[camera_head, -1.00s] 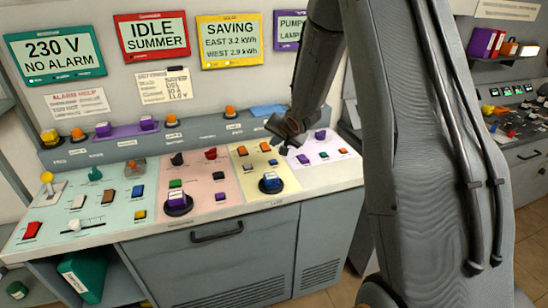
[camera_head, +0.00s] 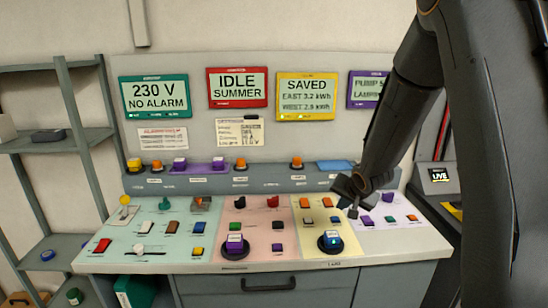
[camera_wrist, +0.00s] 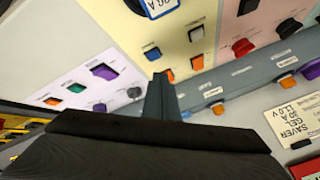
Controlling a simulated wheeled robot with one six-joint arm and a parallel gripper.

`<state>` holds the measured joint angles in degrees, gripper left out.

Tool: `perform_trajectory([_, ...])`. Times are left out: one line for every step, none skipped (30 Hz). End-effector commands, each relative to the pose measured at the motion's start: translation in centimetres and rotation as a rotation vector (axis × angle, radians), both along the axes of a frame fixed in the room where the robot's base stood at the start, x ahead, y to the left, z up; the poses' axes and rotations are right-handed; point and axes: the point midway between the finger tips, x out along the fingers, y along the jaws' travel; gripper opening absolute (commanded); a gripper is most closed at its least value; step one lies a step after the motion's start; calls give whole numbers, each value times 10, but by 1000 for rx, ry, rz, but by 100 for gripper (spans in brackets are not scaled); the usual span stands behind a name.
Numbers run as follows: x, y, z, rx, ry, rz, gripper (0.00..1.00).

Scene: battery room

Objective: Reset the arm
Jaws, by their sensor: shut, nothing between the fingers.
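My gripper (camera_head: 352,190) hangs at the end of my arm over the right part of the control panel (camera_head: 150,262), near the border of the yellow and lilac sections. Its fingers are shut with nothing between them. In the wrist view my shut gripper (camera_wrist: 160,95) points up over the panel, with buttons on both sides. I cannot tell how far above the surface it is. My arm comes down from the upper right of the head view and hides part of the panel's right end and the purple-framed screen (camera_head: 366,90).
A blue-topped knob (camera_head: 330,241) and a purple-topped knob (camera_head: 235,243) stand up from the panel. The yellow screen (camera_head: 306,96) reads SAVED. A red screen (camera_head: 237,88) reads IDLE SUMMER. A grey shelf rack (camera_head: 60,140) stands at the left.

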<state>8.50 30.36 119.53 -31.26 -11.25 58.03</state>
Motion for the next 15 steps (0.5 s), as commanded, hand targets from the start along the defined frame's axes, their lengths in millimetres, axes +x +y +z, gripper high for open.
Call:
perform_trajectory([-22,6,1,-48,41,28,0])
perform_trajectory([-37,8,1,-78,73,47,0])
perform_trajectory([-59,12,1,-116,118,79,0])
perform_trajectory([-76,15,0,-141,154,104,0])
perform_trajectory([-94,19,-1,-164,190,130,0])
perform_trajectory([-118,24,-2,-190,238,170,0])
perform_trajectory([-136,28,-3,-207,274,201,0])
perform_trajectory([-154,32,-5,-220,309,233,0])
perform_trajectory([-178,38,-7,-233,353,278,0])
perform_trajectory([-194,43,-8,-241,384,312,0])
perform_trajectory([-210,47,-9,-246,412,344,0])
perform_trajectory([-230,52,-11,-249,446,385,0])
perform_trajectory([-244,56,-12,-250,469,413,0])
perform_trajectory([-255,60,-13,-249,487,439,0])
perform_trajectory([-268,63,-14,-249,509,471,0])
